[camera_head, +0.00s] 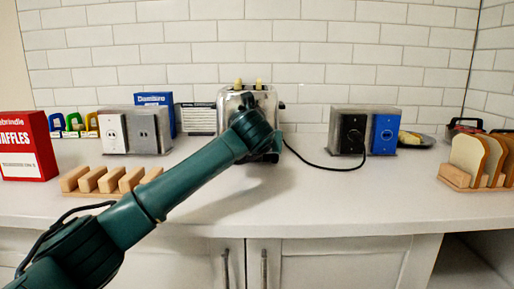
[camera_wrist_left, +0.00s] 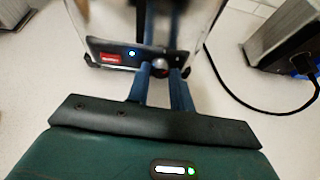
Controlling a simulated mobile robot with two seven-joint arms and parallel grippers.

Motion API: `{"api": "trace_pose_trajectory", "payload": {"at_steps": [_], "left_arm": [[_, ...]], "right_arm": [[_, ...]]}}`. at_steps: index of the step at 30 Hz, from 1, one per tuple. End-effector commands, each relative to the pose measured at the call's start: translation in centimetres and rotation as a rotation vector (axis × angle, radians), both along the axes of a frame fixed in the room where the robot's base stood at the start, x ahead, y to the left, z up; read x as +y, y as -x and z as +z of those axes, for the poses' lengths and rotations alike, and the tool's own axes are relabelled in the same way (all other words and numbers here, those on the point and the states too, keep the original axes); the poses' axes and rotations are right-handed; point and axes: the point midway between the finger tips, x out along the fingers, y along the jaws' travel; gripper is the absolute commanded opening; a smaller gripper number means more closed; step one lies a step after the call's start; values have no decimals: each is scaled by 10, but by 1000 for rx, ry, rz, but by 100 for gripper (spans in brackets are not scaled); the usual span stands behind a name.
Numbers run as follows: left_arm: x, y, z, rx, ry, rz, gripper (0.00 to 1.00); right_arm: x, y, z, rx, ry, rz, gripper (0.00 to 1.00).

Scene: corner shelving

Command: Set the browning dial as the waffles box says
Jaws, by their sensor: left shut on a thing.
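The chrome toaster (camera_head: 232,98) stands against the back wall with two pale slices showing at its top. My left gripper (camera_wrist_left: 161,73) is shut on the dial, one blue finger on each side. In the head view my green left arm hides the dial and the fingers. The dial's setting cannot be read. The red waffles box (camera_head: 24,148) stands at the far left; its small print is unreadable. My right gripper is not in view.
A wooden rack (camera_head: 112,181) sits on the front left of the counter (camera_head: 330,205). Socket boxes (camera_head: 136,131) stand left of the toaster, and another pair (camera_head: 365,132) stands right, with a black cord (camera_head: 310,163). A bread rack (camera_head: 455,176) is far right. The front middle-right counter is clear.

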Motion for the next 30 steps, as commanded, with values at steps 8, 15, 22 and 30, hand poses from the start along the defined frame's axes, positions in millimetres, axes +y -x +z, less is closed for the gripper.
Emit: {"api": "trace_pose_trajectory", "payload": {"at_steps": [8,15,22,30], "left_arm": [[0,0,0,1,0,-1,0],[0,0,0,0,0,-1,40],[0,0,0,0,1,0,44],[0,15,7,-3,1,-3,44]], "right_arm": [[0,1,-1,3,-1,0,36],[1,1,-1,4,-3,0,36],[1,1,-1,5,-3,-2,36],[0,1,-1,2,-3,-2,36]]}}
